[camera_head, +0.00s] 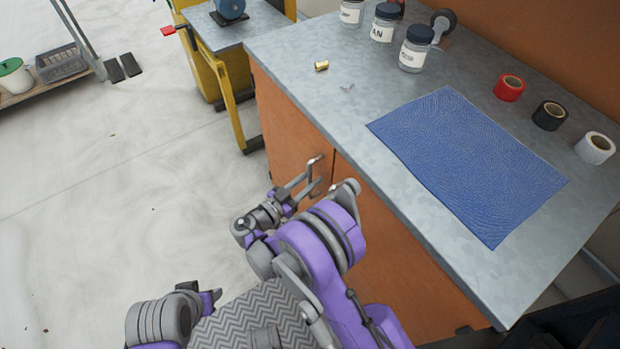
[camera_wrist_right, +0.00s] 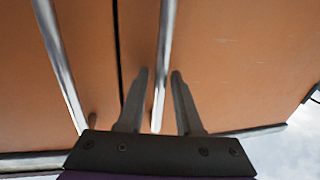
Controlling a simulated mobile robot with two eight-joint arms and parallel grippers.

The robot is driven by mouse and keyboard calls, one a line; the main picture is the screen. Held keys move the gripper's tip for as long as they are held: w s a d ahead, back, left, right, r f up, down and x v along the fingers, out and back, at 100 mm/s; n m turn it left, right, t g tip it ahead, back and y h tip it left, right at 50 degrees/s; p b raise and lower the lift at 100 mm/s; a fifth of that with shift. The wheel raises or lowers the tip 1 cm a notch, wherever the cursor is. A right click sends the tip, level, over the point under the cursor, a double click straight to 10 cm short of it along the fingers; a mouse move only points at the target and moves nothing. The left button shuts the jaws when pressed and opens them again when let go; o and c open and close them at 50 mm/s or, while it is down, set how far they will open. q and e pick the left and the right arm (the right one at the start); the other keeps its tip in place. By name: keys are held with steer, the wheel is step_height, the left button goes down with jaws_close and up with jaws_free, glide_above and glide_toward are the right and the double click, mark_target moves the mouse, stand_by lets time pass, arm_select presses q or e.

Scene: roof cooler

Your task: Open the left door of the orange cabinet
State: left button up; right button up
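The orange cabinet stands under a grey metal worktop; its left door (camera_head: 290,140) is shut and level with the right door (camera_head: 385,245) at a dark seam. The left door's metal bar handle (camera_head: 318,178) is close to the seam. My right gripper (camera_head: 308,178) is at this handle with its fingers open. In the right wrist view the handle (camera_wrist_right: 164,50) runs between the two open fingers (camera_wrist_right: 158,78), with visible space beside it. A second bar handle (camera_wrist_right: 58,55) lies across the seam. My arm hides much of the right door in the head view.
On the worktop (camera_head: 300,50) lie a blue mat (camera_head: 465,165), tape rolls (camera_head: 550,115), jars (camera_head: 415,50) and a small brass part (camera_head: 321,66). A yellow-framed bench (camera_head: 222,85) stands just beyond the cabinet. The pale floor (camera_head: 130,180) left of the cabinet is clear.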

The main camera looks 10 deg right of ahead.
jaws_close()
stand_by(1.2)
